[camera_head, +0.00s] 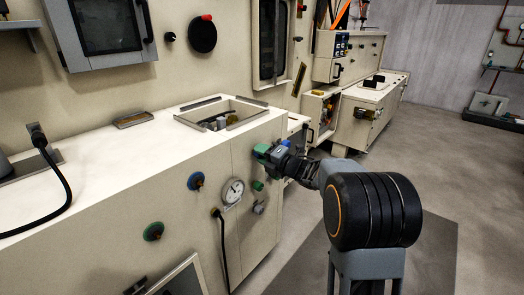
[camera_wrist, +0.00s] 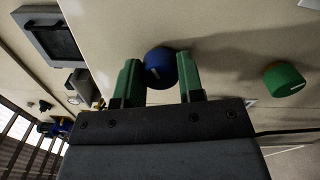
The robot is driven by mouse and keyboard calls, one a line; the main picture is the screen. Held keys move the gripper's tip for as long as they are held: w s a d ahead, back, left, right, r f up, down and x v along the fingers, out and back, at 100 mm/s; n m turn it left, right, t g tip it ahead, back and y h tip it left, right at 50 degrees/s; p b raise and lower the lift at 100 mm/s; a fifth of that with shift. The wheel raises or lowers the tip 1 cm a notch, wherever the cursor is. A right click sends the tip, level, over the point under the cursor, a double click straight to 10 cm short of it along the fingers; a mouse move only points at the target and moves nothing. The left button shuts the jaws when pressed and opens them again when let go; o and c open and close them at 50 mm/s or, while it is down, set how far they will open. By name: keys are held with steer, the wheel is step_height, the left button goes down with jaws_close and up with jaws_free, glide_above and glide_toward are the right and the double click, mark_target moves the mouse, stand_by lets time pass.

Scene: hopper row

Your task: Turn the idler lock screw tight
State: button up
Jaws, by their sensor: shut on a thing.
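A round blue knob (camera_wrist: 160,62) with a short white mark on its face sits on the cream panel in the wrist view. I take it for the idler lock screw, though no label is readable. My gripper (camera_wrist: 160,80) has its two green fingers shut on this knob, one on each side. In the head view my gripper (camera_head: 261,151) is at the cream cabinet's front, near its right corner. There the fingers and wrist hide the held knob.
A green knob (camera_wrist: 284,79) stands right of the held one. A rimmed opening (camera_head: 250,122) is on top.

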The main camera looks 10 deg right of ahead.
steer(key=shift+m+p, duration=3.7)
steer(key=shift+m, duration=2)
steer(key=o, duration=0.9)
steer(key=p+v, duration=0.1)
steer(key=v, duration=1.2)
steer(key=shift+s+d+p, duration=0.25)
steer(key=shift+s+p, duration=0.1)
